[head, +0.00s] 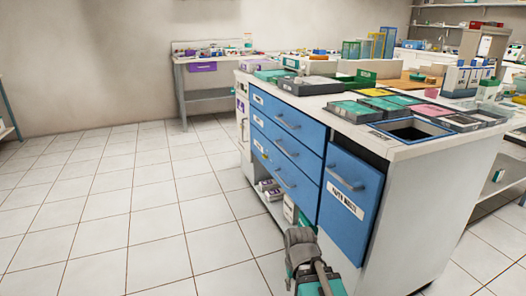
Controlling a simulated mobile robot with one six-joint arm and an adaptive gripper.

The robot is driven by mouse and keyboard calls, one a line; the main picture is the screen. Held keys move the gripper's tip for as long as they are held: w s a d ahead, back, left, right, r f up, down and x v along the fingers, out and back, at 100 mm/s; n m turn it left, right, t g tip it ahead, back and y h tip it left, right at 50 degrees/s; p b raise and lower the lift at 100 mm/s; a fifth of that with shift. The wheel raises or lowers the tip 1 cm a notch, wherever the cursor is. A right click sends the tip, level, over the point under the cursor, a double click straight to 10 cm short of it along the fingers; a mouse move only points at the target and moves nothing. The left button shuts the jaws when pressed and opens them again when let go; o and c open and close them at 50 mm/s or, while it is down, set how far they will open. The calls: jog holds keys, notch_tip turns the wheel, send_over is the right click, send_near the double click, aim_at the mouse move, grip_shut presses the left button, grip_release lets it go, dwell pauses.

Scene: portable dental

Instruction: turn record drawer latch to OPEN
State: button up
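A white cabinet island (425,205) with blue fronts stands right of centre in the head view. Its front has a top blue drawer (305,126), a middle blue drawer (270,132) and a bottom blue drawer (262,160), with grey bar handles and small white labels too small to read. All look shut. A tiny yellowish spot (265,154) shows near the bottom drawer's left end; I cannot tell whether it is the latch, or its position. Grey and teal parts of my own body show at the bottom centre, close to the cabinet; no gripper fingers can be made out.
A blue door (350,196) with a handle and white label is right of the drawers. Boxes (270,189) sit on an open shelf below. Trays (356,111) crowd the countertop. A side table (210,93) stands at the back wall. The tiled floor (110,215) at left is clear.

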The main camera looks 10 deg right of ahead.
notch_tip(320, 180, up, 10)
jog(key=p, duration=0.9)
jog(key=shift+r, duration=0.2)
